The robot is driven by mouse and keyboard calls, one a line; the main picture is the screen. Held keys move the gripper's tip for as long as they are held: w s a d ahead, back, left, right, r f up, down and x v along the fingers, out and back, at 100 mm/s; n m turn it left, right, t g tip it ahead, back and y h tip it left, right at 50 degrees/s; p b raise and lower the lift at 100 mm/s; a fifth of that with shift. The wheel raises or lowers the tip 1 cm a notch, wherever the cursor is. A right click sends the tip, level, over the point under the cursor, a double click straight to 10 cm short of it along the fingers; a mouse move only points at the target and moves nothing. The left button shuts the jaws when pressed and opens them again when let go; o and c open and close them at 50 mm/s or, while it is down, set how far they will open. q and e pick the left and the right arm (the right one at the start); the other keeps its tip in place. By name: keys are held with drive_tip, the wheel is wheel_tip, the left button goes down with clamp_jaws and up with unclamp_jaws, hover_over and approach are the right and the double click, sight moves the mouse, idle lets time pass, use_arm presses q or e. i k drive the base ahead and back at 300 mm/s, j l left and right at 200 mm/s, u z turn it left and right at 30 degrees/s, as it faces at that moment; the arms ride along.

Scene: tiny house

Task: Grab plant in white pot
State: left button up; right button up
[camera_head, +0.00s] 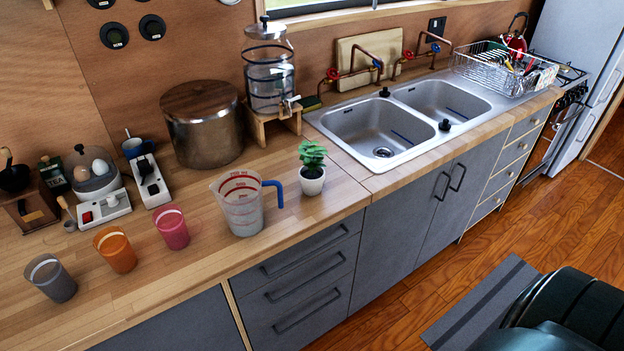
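A small green plant (311,155) stands upright in a white pot (312,181) on the wooden counter, close to its front edge and left of the sink. The plant and pot are fully visible. Neither of my grippers shows in the head view. Nothing is touching the plant.
A measuring jug (240,205) with a blue handle stands just left of the pot. Pink (172,227), orange (116,250) and grey (50,278) cups stand further left. A double sink (405,118) lies to the right. A glass dispenser (269,75) and metal pot (203,130) stand behind.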

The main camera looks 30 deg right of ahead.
sight(312, 174)
drive_tip(key=i+l, duration=0.1)
drive_tip(key=l, duration=0.85)
drive_tip(key=i+l+u, duration=0.1)
drive_tip(key=l, duration=0.8)
drive_tip(key=i+l, duration=0.1)
drive_tip(key=l, duration=0.85)
